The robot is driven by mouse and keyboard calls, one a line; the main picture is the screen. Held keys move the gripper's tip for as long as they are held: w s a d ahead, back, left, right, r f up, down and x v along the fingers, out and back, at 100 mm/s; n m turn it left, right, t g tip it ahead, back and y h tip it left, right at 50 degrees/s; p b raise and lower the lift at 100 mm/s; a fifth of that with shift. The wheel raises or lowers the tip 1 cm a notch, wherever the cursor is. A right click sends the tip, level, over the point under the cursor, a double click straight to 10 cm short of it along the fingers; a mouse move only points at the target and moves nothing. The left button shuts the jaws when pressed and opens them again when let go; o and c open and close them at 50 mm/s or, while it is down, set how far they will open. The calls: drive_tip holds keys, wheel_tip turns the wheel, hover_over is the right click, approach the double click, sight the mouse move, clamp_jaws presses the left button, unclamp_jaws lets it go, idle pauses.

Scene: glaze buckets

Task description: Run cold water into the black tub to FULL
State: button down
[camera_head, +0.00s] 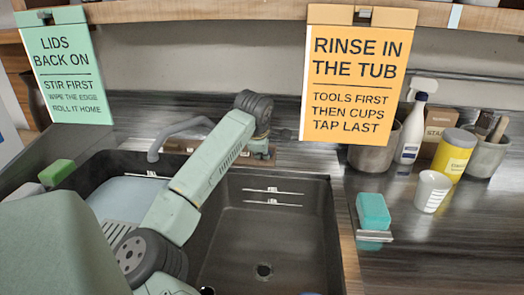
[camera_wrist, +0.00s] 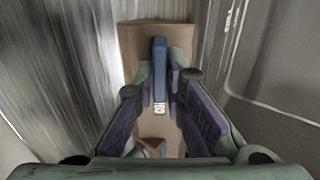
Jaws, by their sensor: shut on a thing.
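A dark sink has two basins. The left basin (camera_head: 95,165) holds a pale blue surface that looks like water, close below a white mark on its back wall. The right basin (camera_head: 290,225) looks empty, with two marked lines on its back wall and a drain. I cannot tell for certain which basin is the black tub. A grey spout (camera_head: 180,127) curves over the left basin. In the wrist view my gripper (camera_wrist: 160,88) is shut on a blue lever (camera_wrist: 160,52) over a brown plate. In the head view my arm hides the fingertips. No falling stream is clearly visible.
On the right counter stand a turquoise sponge (camera_head: 373,211), a white cup (camera_head: 432,191), a yellow tub (camera_head: 453,153), a spray bottle (camera_head: 411,135) and grey pots. Two signs (camera_head: 358,75) (camera_head: 66,65) hang from the shelf. A green sponge (camera_head: 56,172) lies at left.

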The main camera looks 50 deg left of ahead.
drive_tip(key=shift+f, duration=0.1)
drive_tip(key=b, duration=0.1)
drive_tip(key=n+b, duration=0.1)
drive_tip(key=b, duration=0.1)
drive_tip(key=shift+f+n, duration=0.25)
drive_tip(key=shift+n, duration=0.05)
drive_tip(key=shift+n+b, duration=1)
drive_tip(key=shift+b, duration=0.25)
drive_tip(key=shift+r+n+b, duration=0.35)
drive_tip(key=shift+n+b, duration=0.05)
drive_tip(key=shift+n, duration=0.3)
drive_tip(key=c, duration=1.7)
unclamp_jaws()
drive_tip(key=shift+o, duration=0.2)
